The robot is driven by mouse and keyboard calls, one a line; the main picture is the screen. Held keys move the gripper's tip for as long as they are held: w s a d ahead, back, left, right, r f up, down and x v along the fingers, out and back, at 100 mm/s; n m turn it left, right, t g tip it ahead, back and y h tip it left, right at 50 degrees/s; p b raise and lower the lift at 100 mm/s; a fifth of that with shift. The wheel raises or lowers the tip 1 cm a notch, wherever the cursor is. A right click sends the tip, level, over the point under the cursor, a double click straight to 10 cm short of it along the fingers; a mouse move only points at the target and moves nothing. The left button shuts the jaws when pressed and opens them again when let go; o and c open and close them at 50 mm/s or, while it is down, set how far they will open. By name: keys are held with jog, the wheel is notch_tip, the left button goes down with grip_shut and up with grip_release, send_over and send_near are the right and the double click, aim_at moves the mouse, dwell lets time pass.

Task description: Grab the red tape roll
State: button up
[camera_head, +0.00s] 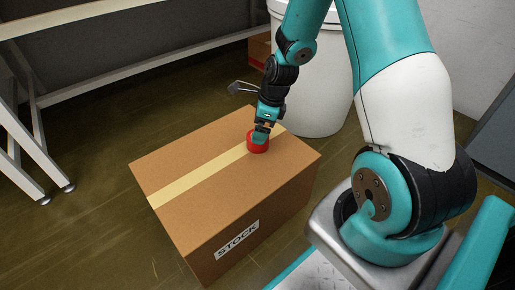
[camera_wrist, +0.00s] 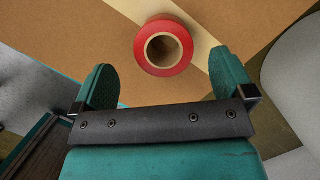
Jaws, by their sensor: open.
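The red tape roll (camera_head: 258,145) lies flat on top of a cardboard box (camera_head: 215,203), partly over the pale tape strip. In the wrist view the red tape roll (camera_wrist: 141,52) shows its round opening and sits beyond the fingers, nearer the middle than either side. My gripper (camera_head: 262,132) is over the roll in the head view and hides part of it. In the wrist view my gripper (camera_wrist: 166,82) has its two teal fingers wide apart, with nothing between them. Whether the fingers touch the roll cannot be told.
A white-framed table (camera_head: 130,69) stands at the left. The floor (camera_head: 92,215) left of the box is clear.

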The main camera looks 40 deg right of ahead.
aim_at(254, 148)
jog(key=b+x, duration=0.2)
jog(key=d+b+x, duration=0.1)
jog(key=b+x, duration=0.1)
jog(key=x, duration=0.1)
jog(key=shift+s+f, duration=0.15)
jog(key=shift+s, duration=0.05)
jog(key=shift+w+a+f+b, duration=0.15)
jog(key=shift+f+b, duration=0.15)
jog(key=shift+b, duration=0.2)
jog(key=shift+r, duration=0.1)
jog(key=c, duration=1)
